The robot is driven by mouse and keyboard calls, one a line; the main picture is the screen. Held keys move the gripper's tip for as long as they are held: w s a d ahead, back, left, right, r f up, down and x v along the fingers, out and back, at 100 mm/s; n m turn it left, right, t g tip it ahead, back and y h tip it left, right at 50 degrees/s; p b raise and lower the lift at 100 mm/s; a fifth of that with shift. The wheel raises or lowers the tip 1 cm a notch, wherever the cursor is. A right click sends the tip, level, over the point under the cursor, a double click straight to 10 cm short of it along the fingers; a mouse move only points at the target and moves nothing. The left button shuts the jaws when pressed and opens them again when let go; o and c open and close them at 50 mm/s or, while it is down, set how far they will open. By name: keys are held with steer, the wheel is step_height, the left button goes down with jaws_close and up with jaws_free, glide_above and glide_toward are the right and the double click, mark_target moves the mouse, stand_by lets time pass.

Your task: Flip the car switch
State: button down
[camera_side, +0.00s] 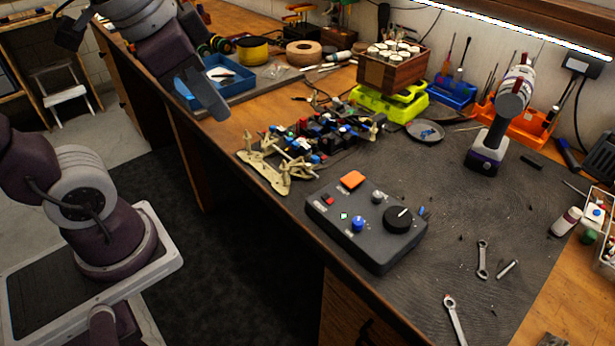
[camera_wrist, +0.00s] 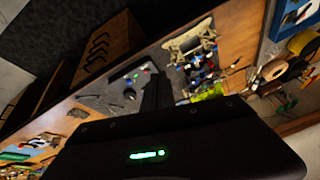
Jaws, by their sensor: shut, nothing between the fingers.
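The car (camera_side: 308,143) is a bare RC chassis with pale end plates and red, blue and black parts. It sits on the dark mat near the bench's front edge; the wrist view also shows it (camera_wrist: 196,62). I cannot make out a switch on it. A dark control box (camera_side: 366,226) lies nearer the camera, with an orange button, a small red rocker (camera_side: 327,200), a blue knob and a black dial. It also shows in the wrist view (camera_wrist: 116,88). My gripper (camera_side: 219,112) is shut and empty, raised left of the car, touching neither; its fingers show in the wrist view (camera_wrist: 157,88).
A blue tray (camera_side: 238,84) and tape rolls (camera_side: 303,52) stand behind my gripper. A wooden crate (camera_side: 390,72) on a yellow-green case stands behind the car. A power drill (camera_side: 495,125) stands at the right. Wrenches (camera_side: 482,260) lie on the mat beside the box.

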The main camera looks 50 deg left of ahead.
steer(key=c, duration=2.1)
jaws_free()
steer(key=s+n, duration=0.1)
steer(key=s+f+n, duration=0.1)
steer(key=s, duration=0.1)
steer(key=s+f, duration=0.1)
steer(key=shift+s+d+f+n+t, duration=0.1)
steer(key=shift+s+d+n+t, duration=0.1)
steer(key=shift+n+t, duration=0.2)
steer(key=o, duration=0.4)
steer(key=shift+w, duration=0.25)
steer(key=shift+o, duration=0.9)
steer(key=w+r+g, duration=0.1)
steer(key=w, duration=0.6)
steer(key=shift+w+a+r+n+g+h, duration=0.25)
steer(key=shift+w+a+n+g+h, duration=0.05)
steer(key=g+y, duration=0.2)
steer(key=g, duration=0.2)
glide_above(322, 155)
steer(key=d, duration=0.2)
step_height(322, 155, down, 16)
steer(key=f, duration=0.3)
steer(key=a+f, duration=0.1)
steer(key=f, duration=0.3)
steer(key=shift+a+f, duration=0.1)
steer(key=shift+a, duration=0.1)
